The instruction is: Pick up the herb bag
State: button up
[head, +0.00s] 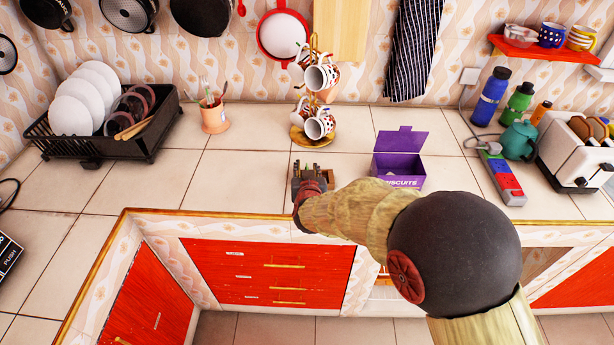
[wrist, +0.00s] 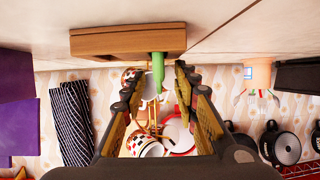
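A small wooden block or tray (wrist: 128,41) stands on the counter in the wrist view, which is upside down. A narrow green thing (wrist: 158,72) sticks up from it, perhaps the herb bag; I cannot read any label. My gripper (wrist: 160,75) is open, its two fingers apart on either side of the green thing in the picture, with gaps on both sides. In the head view my gripper (head: 309,172) is low over the counter, and a bit of the wooden block (head: 329,177) shows just right of it. The green thing is hard to make out there.
A purple biscuit box (head: 398,172) stands open to the right. A mug stand (head: 319,122) with several mugs is behind my gripper. A dish rack (head: 100,120) and utensil cup (head: 213,116) are left; bottles, teapot (head: 518,140) and toaster (head: 578,155) right. The counter left of my gripper is clear.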

jog(key=shift+c, duration=1.2)
jog(key=c, duration=0.4)
grip_shut()
